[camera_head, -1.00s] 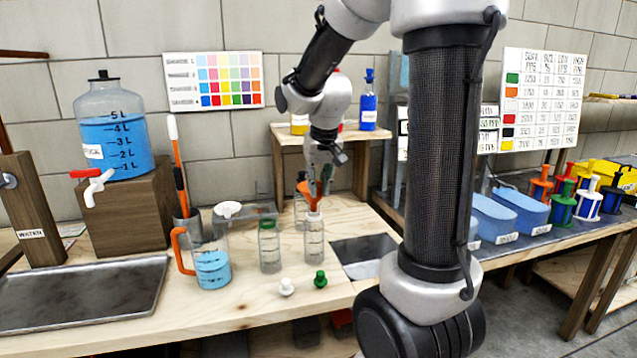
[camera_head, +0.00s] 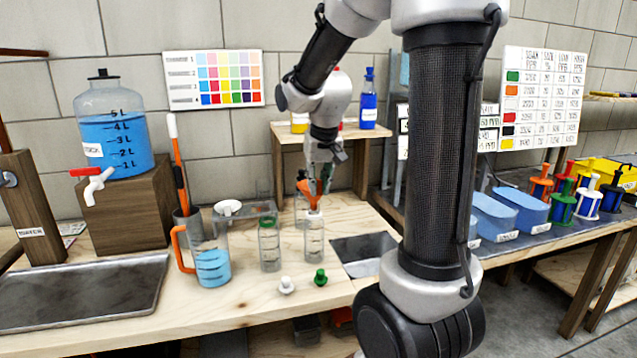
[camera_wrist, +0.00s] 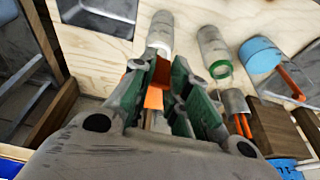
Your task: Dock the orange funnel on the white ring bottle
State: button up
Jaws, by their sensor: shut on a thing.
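My gripper (camera_head: 318,180) is shut on the orange funnel (camera_head: 308,190), directly above the white ring bottle (camera_head: 314,240). In the wrist view, orange parts of the funnel (camera_wrist: 153,98) show between the green-padded fingers (camera_wrist: 165,105), and the white ring bottle (camera_wrist: 160,32) lies just beyond them. In the head view the funnel's lower end is at the bottle's mouth; I cannot tell whether it is seated or just above. The fingers hide part of the funnel. The bottle stands upright on the wooden bench.
A green ring bottle (camera_head: 269,247) stands just left, and another clear bottle (camera_head: 301,205) behind. A blue-filled jug (camera_head: 211,262) is farther left. White (camera_head: 286,285) and green (camera_head: 320,277) stoppers lie in front.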

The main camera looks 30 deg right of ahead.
jog(key=shift+f, duration=0.55)
jog(key=o, duration=0.6)
jog(key=shift+c, duration=0.2)
jog(key=v, duration=1)
jog(key=shift+s+r, duration=0.15)
jog(key=shift+r, duration=0.25)
jog(key=shift+a, duration=0.1)
jog(key=s+a+f+n, duration=0.1)
jog(key=s+a+f, duration=0.1)
jog(key=s, duration=0.7)
jog(key=s+a+f+n+t, duration=0.1)
jog(key=s+a+f+n, duration=0.1)
jog(key=s, duration=0.8)
jog(key=shift+y, duration=0.4)
